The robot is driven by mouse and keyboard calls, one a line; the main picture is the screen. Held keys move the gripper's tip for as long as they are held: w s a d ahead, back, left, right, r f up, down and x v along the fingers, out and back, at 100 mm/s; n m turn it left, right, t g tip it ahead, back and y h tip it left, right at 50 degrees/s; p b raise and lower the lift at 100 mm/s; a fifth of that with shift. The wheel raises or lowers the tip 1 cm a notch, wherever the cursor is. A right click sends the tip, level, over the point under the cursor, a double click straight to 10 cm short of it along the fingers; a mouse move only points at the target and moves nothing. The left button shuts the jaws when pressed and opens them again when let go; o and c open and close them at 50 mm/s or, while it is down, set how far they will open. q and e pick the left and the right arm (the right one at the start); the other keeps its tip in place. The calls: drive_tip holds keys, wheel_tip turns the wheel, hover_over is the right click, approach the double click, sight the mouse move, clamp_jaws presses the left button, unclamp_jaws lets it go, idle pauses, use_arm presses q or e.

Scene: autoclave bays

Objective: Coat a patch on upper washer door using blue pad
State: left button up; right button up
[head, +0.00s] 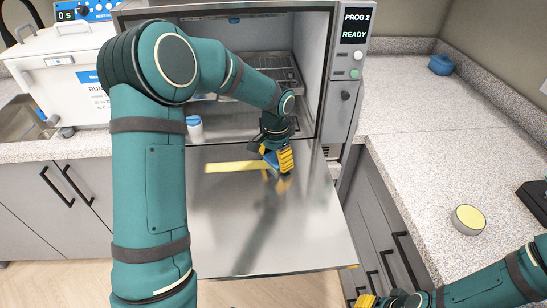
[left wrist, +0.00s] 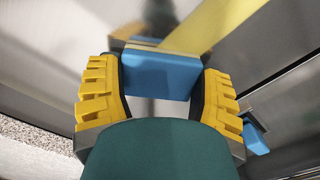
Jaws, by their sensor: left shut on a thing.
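The washer door (head: 250,225) is a shiny steel panel folded down flat in front of the open chamber. A yellow band (head: 232,166) lies across its upper part, left of my left gripper (head: 277,165). My left gripper is shut on the blue pad (left wrist: 158,74), which sits between its yellow fingers; the pad's edge also shows in the head view (head: 270,159). The pad is at the right end of the yellow band, at or just above the steel; I cannot tell if it touches. My right gripper (head: 385,301) shows only partly at the bottom edge.
The chamber holds a wire rack (head: 270,75). A white-and-blue bottle (head: 195,127) stands at its left, partly behind my arm. The right counter (head: 430,125) bears a blue object (head: 440,64), a round yellow-topped item (head: 468,219) and a dark item (head: 535,201). Its middle is clear.

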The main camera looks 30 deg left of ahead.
use_arm(q)
drive_tip(key=shift+w+d+r+p, duration=0.2)
drive_tip(key=shift+r+p, duration=0.15)
drive_tip(key=shift+r, duration=0.25)
drive_tip(key=shift+w+d+r+p, duration=0.15)
drive_tip(key=shift+r+p, duration=0.15)
drive_tip(key=shift+r, duration=0.25)
drive_tip(key=shift+s+a+r+p, duration=0.2)
drive_tip(key=shift+r+p, duration=0.1)
drive_tip(key=shift+r, duration=0.1)
drive_tip(key=shift+s+a+r+p, duration=0.1)
drive_tip(key=shift+s+r+p, duration=0.05)
drive_tip(key=shift+r+p, duration=0.2)
drive_tip(key=shift+w+d+r+p, duration=0.15)
drive_tip(key=shift+r+p, duration=0.35)
drive_tip(key=shift+r, duration=0.25)
drive_tip(key=shift+r+p, duration=1)
drive_tip(key=shift+r, duration=0.4)
drive_tip(key=shift+f, duration=0.1)
